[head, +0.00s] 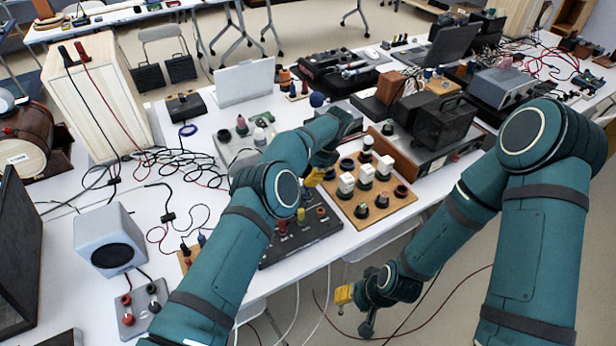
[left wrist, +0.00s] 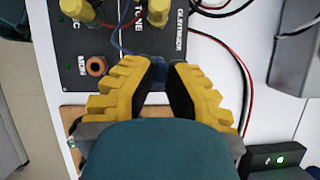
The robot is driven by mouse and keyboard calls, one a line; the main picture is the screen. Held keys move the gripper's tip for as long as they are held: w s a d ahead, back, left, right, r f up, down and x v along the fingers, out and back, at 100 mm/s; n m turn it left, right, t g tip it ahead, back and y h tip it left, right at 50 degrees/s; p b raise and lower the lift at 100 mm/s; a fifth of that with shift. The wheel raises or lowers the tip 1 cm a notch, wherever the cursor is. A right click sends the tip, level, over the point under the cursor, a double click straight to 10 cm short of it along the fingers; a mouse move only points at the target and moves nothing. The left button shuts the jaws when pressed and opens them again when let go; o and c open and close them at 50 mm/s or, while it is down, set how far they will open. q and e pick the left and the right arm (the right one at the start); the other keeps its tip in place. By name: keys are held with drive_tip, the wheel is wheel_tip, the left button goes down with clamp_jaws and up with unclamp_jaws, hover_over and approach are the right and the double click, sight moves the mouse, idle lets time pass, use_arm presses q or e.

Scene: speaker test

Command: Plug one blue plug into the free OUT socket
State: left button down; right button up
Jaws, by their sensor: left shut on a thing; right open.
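My left gripper (left wrist: 158,82) has its yellow fingers shut on a small dark blue plug (left wrist: 157,70), mostly hidden between the fingertips. A thin blue lead (left wrist: 116,36) runs near it, over a black panel (left wrist: 115,50) with yellow knobs. An orange-rimmed socket marked MON (left wrist: 96,66) lies left of the fingers. I cannot read an OUT label, and I cannot tell whether the plug touches a socket. In the head view, the left gripper (head: 315,177) is between the black knob panel (head: 318,228) and a wooden board. My right gripper (head: 344,295) is open and empty, beyond the table's front edge.
The wooden board (head: 348,205) carries white blocks and dark knobs. A white speaker (head: 103,240) and a red-and-black terminal plate (head: 140,312) stand at the left. Loose cables (head: 180,165) cover the table's middle left. A brown-sided unit (head: 430,150) stands behind right.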

use_arm(q)
drive_tip(key=shift+f+b, duration=0.35)
drive_tip(key=shift+f, duration=0.3)
drive_tip(key=c, duration=1)
unclamp_jaws()
drive_tip(key=shift+r, duration=0.1)
drive_tip(key=shift+r+p, duration=2.35)
drive_tip(key=shift+r, duration=1.35)
